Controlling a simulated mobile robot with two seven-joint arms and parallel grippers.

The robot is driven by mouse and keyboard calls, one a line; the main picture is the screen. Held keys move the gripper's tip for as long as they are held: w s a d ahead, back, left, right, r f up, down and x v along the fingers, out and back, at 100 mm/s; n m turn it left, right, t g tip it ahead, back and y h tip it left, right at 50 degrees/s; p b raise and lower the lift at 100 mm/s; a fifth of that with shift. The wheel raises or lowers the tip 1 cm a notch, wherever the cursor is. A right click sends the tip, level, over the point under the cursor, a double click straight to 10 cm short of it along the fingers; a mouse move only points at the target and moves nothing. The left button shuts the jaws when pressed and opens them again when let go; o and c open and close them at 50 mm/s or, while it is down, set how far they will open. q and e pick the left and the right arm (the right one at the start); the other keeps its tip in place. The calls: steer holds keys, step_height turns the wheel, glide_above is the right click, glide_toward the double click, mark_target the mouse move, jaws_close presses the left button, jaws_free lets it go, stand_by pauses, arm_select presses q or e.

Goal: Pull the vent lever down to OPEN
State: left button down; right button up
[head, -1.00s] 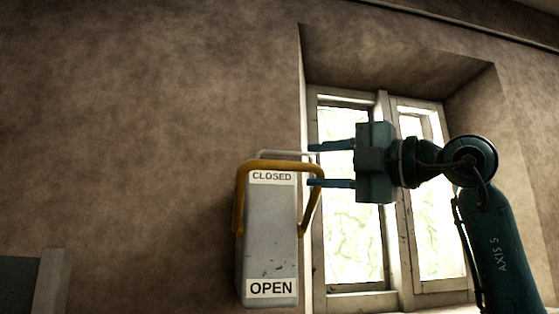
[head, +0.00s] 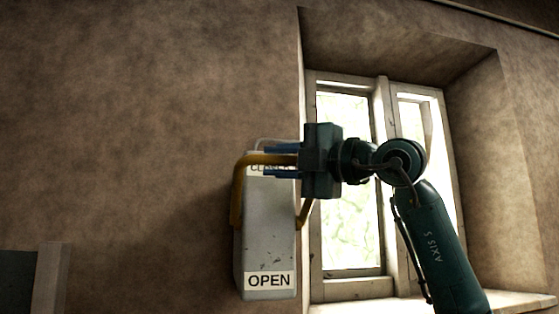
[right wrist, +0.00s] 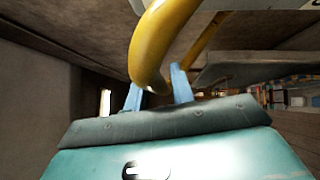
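The vent lever (head: 238,190) is a yellow U-shaped handle on a grey wall box (head: 268,225). Its crossbar is up at the box's top, over the partly hidden CLOSED label (head: 261,169). The OPEN label (head: 269,281) is at the bottom. My right gripper (head: 283,161) comes from the right, one blue finger above the crossbar and one below. A small gap shows under the bar, so the fingers look open around it. In the right wrist view the yellow bar (right wrist: 160,40) passes between the fingertips (right wrist: 158,88). My left gripper is not in view.
A window (head: 350,210) in a deep recess is behind my right arm, with a sill (head: 500,302) at lower right. Bare wall (head: 120,130) lies left of the box. In the right wrist view, blurred shelf-like items (right wrist: 290,95) show far right.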

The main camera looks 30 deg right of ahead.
jaws_close()
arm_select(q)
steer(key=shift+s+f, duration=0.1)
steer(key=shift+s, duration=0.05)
